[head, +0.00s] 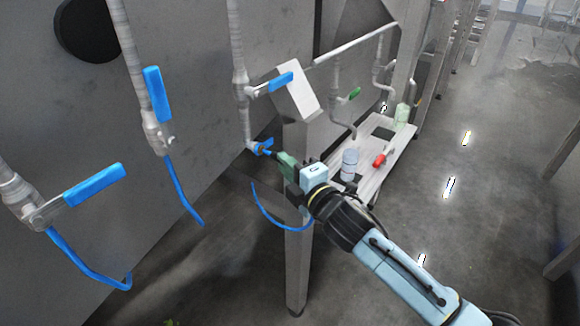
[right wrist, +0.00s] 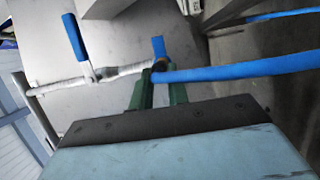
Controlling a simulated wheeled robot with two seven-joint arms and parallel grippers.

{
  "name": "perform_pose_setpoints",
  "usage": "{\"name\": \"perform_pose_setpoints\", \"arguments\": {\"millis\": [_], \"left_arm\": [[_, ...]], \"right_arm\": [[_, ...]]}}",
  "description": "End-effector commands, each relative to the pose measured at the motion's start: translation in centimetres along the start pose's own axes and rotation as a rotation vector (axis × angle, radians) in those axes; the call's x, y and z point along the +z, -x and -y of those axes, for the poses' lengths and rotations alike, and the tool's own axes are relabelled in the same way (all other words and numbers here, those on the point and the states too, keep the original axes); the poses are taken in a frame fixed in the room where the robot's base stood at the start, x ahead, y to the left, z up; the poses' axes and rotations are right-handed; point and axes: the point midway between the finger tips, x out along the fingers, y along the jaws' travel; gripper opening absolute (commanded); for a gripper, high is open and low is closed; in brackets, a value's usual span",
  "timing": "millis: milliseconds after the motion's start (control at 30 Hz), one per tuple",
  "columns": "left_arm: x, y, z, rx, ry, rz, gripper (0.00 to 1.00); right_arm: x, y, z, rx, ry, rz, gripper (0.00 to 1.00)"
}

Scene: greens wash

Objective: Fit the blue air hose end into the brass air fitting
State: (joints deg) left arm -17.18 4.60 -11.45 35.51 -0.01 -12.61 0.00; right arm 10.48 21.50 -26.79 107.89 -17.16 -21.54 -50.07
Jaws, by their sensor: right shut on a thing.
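My right gripper (head: 276,157) has green fingers and is shut on the blue air hose (right wrist: 240,70). In the right wrist view the hose runs across the fingertips (right wrist: 160,88) and off to the right. In the head view the hose (head: 266,215) hangs in a loop below the gripper. The held end points left toward the lower end of a grey pipe with a small blue valve handle (head: 265,145), which also shows in the right wrist view (right wrist: 158,46). The brass fitting is too small and covered to make out, so I cannot tell whether hose and fitting touch. My left gripper is not in view.
Other valves with blue handles (head: 158,94) and hanging hoses (head: 90,268) are at the left. A metal post (head: 298,230) stands close beside the gripper. A bench (head: 378,172) with a bottle (head: 349,165) and a red item (head: 379,160) is behind. The floor at right is clear.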

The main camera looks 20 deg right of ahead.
Motion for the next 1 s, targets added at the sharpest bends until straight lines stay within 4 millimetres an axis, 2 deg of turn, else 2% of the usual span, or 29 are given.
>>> {"name": "perform_pose_setpoints", "arguments": {"millis": [767,800,933,1000], "left_arm": [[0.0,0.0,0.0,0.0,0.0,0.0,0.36],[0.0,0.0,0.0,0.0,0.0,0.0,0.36],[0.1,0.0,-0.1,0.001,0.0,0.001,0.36],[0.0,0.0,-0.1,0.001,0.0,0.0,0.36]], "right_arm": [[-0.7,-1.9,-0.1,0.001,0.0,-0.001,0.0],[-0.7,-1.8,0.0,0.001,0.0,-0.001,0.22],[-0.7,-1.8,-0.1,0.001,0.0,-0.001,0.39],[-0.7,-1.8,-0.1,0.001,0.0,-0.001,0.42]]}}
